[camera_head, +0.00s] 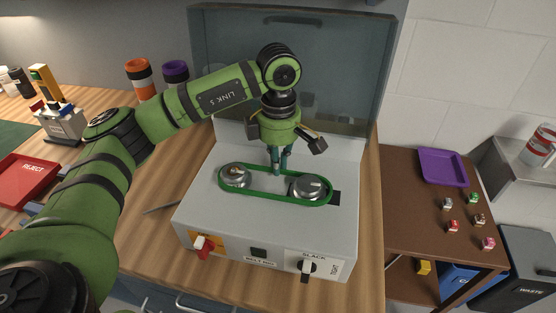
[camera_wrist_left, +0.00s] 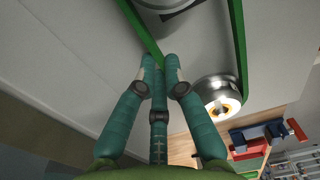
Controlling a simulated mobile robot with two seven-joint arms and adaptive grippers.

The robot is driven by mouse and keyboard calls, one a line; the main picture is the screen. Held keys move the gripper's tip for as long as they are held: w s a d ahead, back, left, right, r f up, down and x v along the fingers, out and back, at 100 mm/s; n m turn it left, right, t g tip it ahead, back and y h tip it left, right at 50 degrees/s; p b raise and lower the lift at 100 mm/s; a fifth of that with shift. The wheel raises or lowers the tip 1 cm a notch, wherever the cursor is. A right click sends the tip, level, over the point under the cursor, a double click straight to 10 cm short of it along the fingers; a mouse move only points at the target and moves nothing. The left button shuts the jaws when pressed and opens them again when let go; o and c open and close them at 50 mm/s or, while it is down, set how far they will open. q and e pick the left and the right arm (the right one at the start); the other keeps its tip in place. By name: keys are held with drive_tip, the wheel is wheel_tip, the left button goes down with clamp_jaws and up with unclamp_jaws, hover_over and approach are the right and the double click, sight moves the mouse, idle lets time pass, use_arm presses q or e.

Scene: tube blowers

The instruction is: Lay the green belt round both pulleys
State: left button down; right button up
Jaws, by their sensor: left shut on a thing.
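The green belt (camera_head: 262,199) forms a long loop on top of the grey belt rig (camera_head: 205,205). In the head view its outline runs around both metal pulleys, the left pulley (camera_head: 236,174) and the right pulley (camera_head: 309,186). I cannot tell whether it sits in both grooves. My left gripper (camera_head: 281,170) points down between the pulleys, shut on the belt's far run. In the left wrist view the fingertips (camera_wrist_left: 160,65) pinch the belt (camera_wrist_left: 141,31), and one finger hides part of it near a pulley (camera_wrist_left: 217,94). My right gripper is out of view.
A clear raised cover (camera_head: 300,65) stands behind the rig. The rig's front has a red switch (camera_head: 202,247) and a slack knob (camera_head: 307,268). A red reject tray (camera_head: 25,178) lies left. A brown side table (camera_head: 405,205) with a purple tray (camera_head: 442,167) stands right.

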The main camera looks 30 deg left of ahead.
use_arm(q)
drive_tip(key=c, duration=1.3)
unclamp_jaws()
drive_tip(key=shift+o, duration=0.2)
wheel_tip(320, 180, up, 12)
